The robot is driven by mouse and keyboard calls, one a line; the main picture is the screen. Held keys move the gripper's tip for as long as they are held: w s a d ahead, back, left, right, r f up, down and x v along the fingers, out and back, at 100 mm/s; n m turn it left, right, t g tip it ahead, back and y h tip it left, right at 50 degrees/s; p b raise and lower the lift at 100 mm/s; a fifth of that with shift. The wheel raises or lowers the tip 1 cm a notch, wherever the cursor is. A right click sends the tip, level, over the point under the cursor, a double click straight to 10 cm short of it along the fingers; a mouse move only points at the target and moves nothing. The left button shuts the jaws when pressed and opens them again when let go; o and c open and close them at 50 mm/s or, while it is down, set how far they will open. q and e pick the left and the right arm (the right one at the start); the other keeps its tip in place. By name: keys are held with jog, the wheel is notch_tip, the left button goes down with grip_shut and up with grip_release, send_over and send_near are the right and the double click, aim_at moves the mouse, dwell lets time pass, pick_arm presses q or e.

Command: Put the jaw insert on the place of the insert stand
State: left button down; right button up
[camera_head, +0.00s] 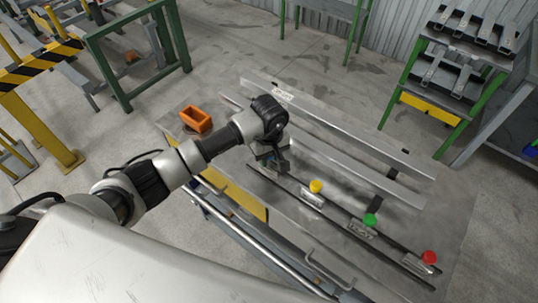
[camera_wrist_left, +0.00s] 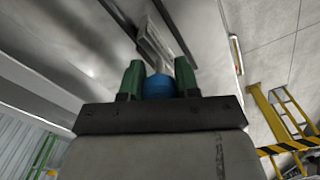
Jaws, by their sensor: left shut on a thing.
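My left gripper (camera_head: 272,160) is low over the left end of the dark rails on the steel table. In the left wrist view, its two green fingers (camera_wrist_left: 158,78) are shut on a blue round piece (camera_wrist_left: 158,88), which I take to be the knob of the jaw insert. A grey plate (camera_wrist_left: 154,42) shows just beyond the fingers. In the head view the gripper mostly hides the held piece, and I cannot tell whether it touches the rails. Grey pieces with yellow (camera_head: 316,186), green (camera_head: 370,220) and red (camera_head: 429,257) knobs sit in a row along the rails. My right gripper is not in view.
An orange bin (camera_head: 196,119) stands on the table's left part. Long raised metal bars (camera_head: 330,135) run behind the row. A green-framed rack (camera_head: 455,65) with metal parts stands at the back right. A yellow-black barrier (camera_head: 40,65) is at the left.

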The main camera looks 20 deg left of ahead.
pick_arm(q)
jog(key=c, duration=0.8)
grip_release()
jog(key=shift+f, duration=0.1)
jog(key=shift+r+p, duration=0.3)
jog(key=shift+p, duration=0.05)
notch_tip(320, 180, up, 11)
jog(key=b, duration=0.5)
jog(key=shift+r, duration=0.4)
